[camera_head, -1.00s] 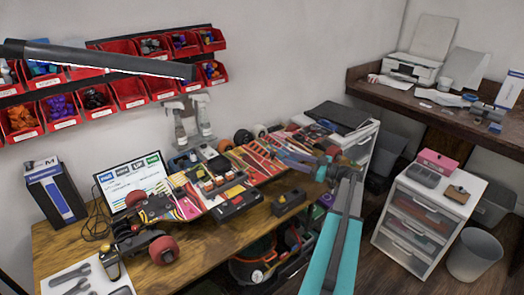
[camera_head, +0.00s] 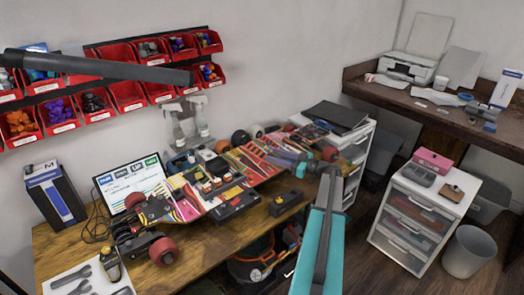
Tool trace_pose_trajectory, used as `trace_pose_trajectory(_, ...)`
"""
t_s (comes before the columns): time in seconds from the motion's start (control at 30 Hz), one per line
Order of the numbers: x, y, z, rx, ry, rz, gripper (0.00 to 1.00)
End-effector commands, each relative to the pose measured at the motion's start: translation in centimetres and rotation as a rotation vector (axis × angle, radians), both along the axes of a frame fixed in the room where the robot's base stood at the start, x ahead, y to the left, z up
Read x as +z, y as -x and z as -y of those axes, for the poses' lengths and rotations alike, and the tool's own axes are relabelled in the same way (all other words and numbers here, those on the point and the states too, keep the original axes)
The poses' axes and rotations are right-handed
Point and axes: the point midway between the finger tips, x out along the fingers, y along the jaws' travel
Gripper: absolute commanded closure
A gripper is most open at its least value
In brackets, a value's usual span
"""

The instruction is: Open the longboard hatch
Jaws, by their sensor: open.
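The longboard (camera_head: 187,208) lies on the wooden workbench, its patterned red, yellow and dark deck running from lower left to upper right. A red wheel (camera_head: 164,251) shows at its near left end. Dark box-like parts sit along the middle of the deck; I cannot tell which of them is the hatch, or whether it is open. My gripper (camera_head: 299,167) is small in the picture, at the end of my teal arm. It is open and points left over the right part of the deck. I see nothing held, and whether it touches the board is unclear.
A laptop (camera_head: 132,181) and a blue-black box (camera_head: 56,194) stand at the back left. Tools lie on a white sheet (camera_head: 60,272) at the front left. Red bins (camera_head: 130,94) hang on the wall. A small dark block (camera_head: 287,203) sits near the bench's front edge.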

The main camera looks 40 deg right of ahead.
Motion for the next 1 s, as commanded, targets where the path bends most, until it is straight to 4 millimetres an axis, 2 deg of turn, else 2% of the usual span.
trace_pose_trajectory(0.3,0.1,-4.4,-1.6,0.003,-0.001,-0.001,0.58)
trace_pose_trajectory(0.5,0.1,-6.1,-2.1,0.002,0.0,0.0,0.58)
trace_pose_trajectory(0.9,0.0,-6.6,-2.3,0.001,0.0,0.0,0.58)
trace_pose_trajectory(0.93,0.0,-6.6,-2.3,0.001,0.0,0.0,0.6)
trace_pose_trajectory(1.0,0.0,-6.6,-2.3,0.001,0.0,0.0,0.72)
